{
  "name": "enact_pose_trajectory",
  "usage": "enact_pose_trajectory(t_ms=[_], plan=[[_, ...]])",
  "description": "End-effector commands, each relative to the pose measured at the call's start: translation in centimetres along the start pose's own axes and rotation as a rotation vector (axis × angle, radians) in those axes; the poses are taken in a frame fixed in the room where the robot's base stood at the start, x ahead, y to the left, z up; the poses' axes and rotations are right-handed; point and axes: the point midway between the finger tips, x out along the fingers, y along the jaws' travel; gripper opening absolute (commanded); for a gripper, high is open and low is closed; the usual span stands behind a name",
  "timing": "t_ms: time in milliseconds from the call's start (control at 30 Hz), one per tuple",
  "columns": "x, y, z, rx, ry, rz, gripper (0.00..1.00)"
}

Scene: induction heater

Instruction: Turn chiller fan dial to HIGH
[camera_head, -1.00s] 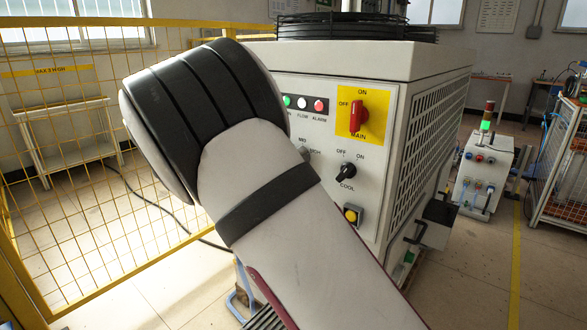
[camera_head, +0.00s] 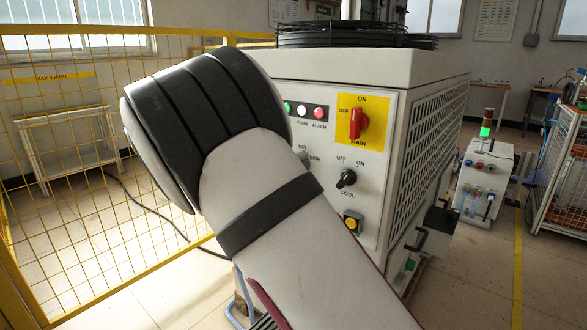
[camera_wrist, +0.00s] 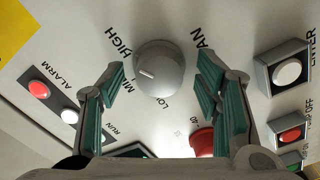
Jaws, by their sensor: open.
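The chiller's fan dial (camera_wrist: 162,68) is a round grey knob on the pale panel in the wrist view. A short white mark sits on the left part of its face, toward the HIGH and MID lettering; which of the two it points at is unclear. My gripper (camera_wrist: 160,72) is open, with one finger on each side of the dial and visible gaps between.
The chiller (camera_head: 430,65) has a red main switch (camera_head: 357,122) on yellow, a black cool dial (camera_head: 346,178) and a yellow button (camera_head: 352,222). In the wrist view a red knob (camera_wrist: 201,141) is close to the right finger. Yellow mesh fencing (camera_head: 90,190) stands left.

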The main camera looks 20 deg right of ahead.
Motion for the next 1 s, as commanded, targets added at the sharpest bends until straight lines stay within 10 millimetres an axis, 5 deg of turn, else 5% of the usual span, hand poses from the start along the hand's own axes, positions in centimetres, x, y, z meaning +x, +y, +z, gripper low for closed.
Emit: enact_pose_trajectory(t_ms=[600,1000], plan=[[-10.1,-0.1,0.0,-0.001,0.003,-0.003,0.58],[-12.0,-0.1,0.0,0.0,0.0,-0.001,0.58]])
